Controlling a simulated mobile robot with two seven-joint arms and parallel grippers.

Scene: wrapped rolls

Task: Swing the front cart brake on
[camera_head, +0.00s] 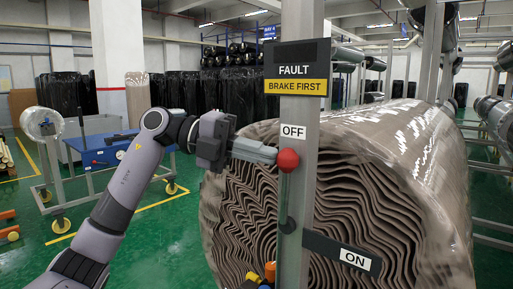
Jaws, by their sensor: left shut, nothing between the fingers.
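The brake lever has a red knob (288,160) on a thin shaft (284,196) that runs down along the grey post (306,185) to a dark pivot (287,226). The lever stands upright, with its knob just below the OFF label (293,131). The ON label (355,260) is on a dark plate lower right. My left gripper (272,155) comes in from the left, fingers shut and empty. Its tips are right at the left side of the knob; I cannot tell whether they touch. My right gripper is not in view.
A big wrapped brown roll (375,190) fills the space behind the post. A sign (297,78) reading FAULT, BRAKE FIRST is on the post above. Small coloured parts (268,275) show at the bottom. A blue cart (105,150) stands left; green floor (150,235) between is clear.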

